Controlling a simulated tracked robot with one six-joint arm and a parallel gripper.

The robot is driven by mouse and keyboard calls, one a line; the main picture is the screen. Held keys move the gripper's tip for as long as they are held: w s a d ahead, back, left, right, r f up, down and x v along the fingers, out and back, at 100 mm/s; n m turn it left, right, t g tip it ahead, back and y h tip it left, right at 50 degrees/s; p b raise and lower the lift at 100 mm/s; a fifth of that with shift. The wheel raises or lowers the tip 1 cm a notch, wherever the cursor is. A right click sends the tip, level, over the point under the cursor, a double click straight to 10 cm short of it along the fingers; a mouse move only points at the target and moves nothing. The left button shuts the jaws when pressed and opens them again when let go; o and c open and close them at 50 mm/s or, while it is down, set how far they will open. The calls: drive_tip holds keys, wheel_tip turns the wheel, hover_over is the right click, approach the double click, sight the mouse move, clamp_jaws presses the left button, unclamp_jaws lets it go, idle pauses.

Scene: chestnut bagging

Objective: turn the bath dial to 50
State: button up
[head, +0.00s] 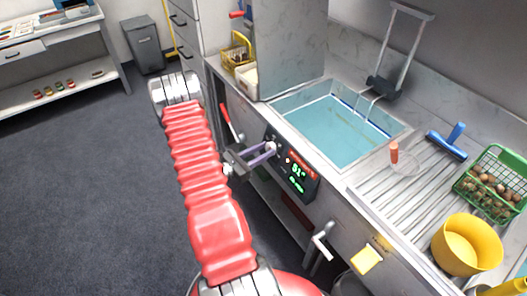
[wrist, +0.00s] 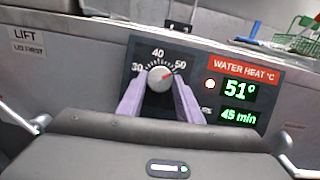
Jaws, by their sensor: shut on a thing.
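In the head view my gripper (head: 265,151) reaches the panel (head: 296,170) on the front of the sink unit, and the dial is mostly hidden there.
The water bath (head: 335,130) is above the panel. A red-handled lever (head: 231,121) is left of my gripper, and a white tap-like handle (head: 322,246) is below right. A green basket of chestnuts (head: 492,184) and a yellow bucket (head: 467,246) stand on the drainboard.

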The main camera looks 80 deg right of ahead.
drive_tip(key=shift+c, duration=0.9)
drive_tip(key=shift+n+t, duration=0.3)
drive_tip(key=shift+n, duration=0.4)
drive_tip(key=o, duration=1)
drive_tip(key=shift+o, duration=0.2)
drive_tip(key=shift+w+a, duration=0.1)
drive_tip(key=shift+a, duration=0.05)
drive_tip(key=v, duration=1.3)
drive_tip(key=shift+a+f, duration=0.2)
drive_tip(key=shift+a, duration=0.05)
